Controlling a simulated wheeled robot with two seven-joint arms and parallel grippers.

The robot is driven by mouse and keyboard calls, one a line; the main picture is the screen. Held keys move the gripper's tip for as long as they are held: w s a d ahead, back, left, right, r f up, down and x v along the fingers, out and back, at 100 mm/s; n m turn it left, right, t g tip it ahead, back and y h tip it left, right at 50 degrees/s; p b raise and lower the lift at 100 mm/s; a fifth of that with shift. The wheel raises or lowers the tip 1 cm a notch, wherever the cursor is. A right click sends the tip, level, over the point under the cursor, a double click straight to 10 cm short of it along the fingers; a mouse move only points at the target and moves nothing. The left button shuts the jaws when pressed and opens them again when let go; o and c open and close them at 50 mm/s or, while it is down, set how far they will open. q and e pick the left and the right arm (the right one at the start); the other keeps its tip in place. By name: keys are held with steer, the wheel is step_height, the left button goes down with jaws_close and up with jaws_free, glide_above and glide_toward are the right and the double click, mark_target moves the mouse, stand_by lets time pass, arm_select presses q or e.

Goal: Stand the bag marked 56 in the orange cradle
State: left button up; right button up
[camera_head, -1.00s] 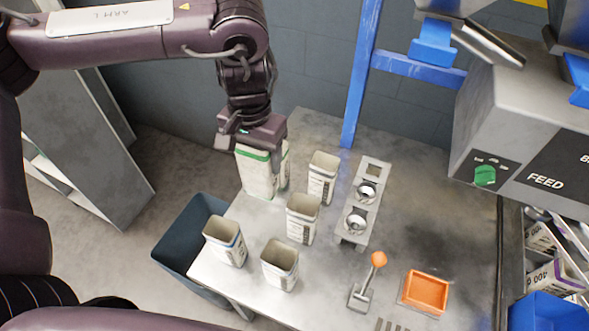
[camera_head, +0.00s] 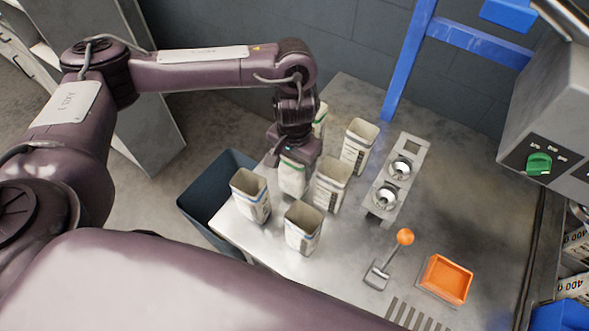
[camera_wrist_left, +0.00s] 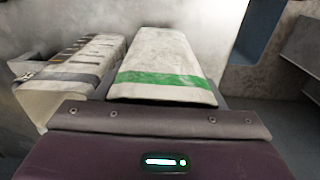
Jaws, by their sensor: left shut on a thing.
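In the left wrist view the green-banded bag (camera_wrist_left: 165,62) lies just beyond the gripper body, close beside a grey-banded bag (camera_wrist_left: 72,68). The fingertips are hidden there. I cannot read the number 56 on any bag. The orange cradle (camera_head: 446,279) is a square, empty holder at the table's front right. My right gripper is not in view.
Several open-topped bags stand close by: front (camera_head: 304,229), left (camera_head: 251,197), right (camera_head: 331,186) and back (camera_head: 358,147). A dark bin (camera_head: 207,184) is left of the table.

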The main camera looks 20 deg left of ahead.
arm_select(q)
steer(key=shift+f, duration=1.2)
steer(key=o, duration=0.7)
steer(key=shift+f, duration=0.15)
steer(key=shift+c, duration=0.2)
